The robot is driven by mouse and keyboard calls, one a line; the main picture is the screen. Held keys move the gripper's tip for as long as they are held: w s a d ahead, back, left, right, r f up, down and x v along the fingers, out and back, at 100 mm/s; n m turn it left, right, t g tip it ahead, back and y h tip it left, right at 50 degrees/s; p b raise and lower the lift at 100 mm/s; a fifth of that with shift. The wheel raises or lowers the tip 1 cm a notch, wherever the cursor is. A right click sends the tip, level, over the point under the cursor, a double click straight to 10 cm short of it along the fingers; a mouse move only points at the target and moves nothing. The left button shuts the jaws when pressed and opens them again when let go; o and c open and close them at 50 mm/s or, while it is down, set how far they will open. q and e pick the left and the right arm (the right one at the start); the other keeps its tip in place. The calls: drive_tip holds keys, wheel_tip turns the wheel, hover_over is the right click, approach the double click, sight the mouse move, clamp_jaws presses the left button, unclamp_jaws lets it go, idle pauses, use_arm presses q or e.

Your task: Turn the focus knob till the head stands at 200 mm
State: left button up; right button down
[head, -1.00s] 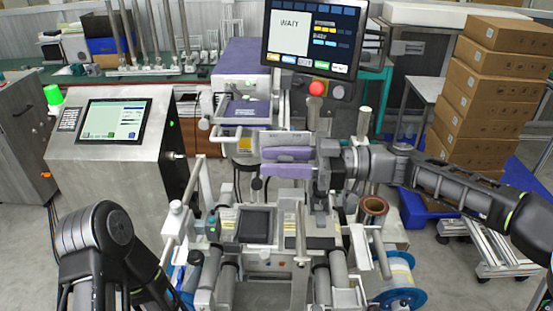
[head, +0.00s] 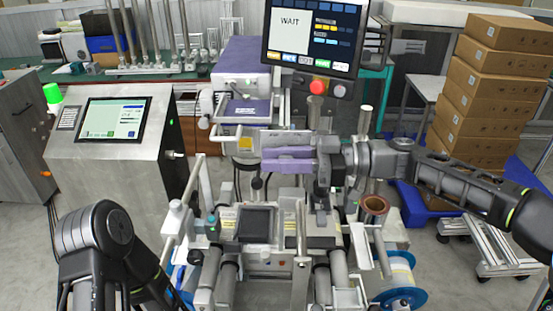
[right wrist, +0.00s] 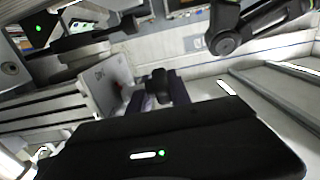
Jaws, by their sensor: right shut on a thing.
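My right gripper (head: 290,152) reaches in from the right at the middle of the machine, with long purple bars at its tip. It is shut on the focus knob. In the right wrist view, a small black knob (right wrist: 158,84) shows among purplish parts, beyond the dark gripper body. In the head view the gripper covers the knob. A pale head plate (head: 246,132) with a yellow label is just left of the gripper. I cannot read any millimetre scale. My left arm (head: 98,236) is folded at the lower left; its gripper is out of view.
A monitor (head: 313,35) reading WAIT hangs above, with a red button (head: 317,87) under it. A steel console (head: 112,150) stands left. A copper-coloured roll (head: 374,205) and a blue-flanged reel (head: 403,280) lie below my right arm. Stacked cartons (head: 490,90) stand at the right.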

use_arm(q)
drive_tip(key=shift+f, duration=0.2)
use_arm(e)
drive_tip(key=shift+s+a+f, duration=0.1)
drive_tip(key=shift+s+f, duration=0.1)
drive_tip(key=shift+s, duration=0.05)
use_arm(q)
drive_tip(key=shift+f+b, duration=0.25)
drive_tip(key=shift+b, duration=0.15)
use_arm(e)
drive_tip(key=shift+f+h, duration=0.1)
drive_tip(key=shift+h, duration=0.7)
use_arm(q)
drive_tip(key=shift+r, duration=0.2)
drive_tip(key=shift+r+p, duration=0.55)
drive_tip(key=shift+p, duration=0.3)
use_arm(e)
drive_tip(key=shift+a+f+h, duration=0.1)
drive_tip(key=shift+f+h, duration=0.05)
drive_tip(key=shift+h, duration=2.35)
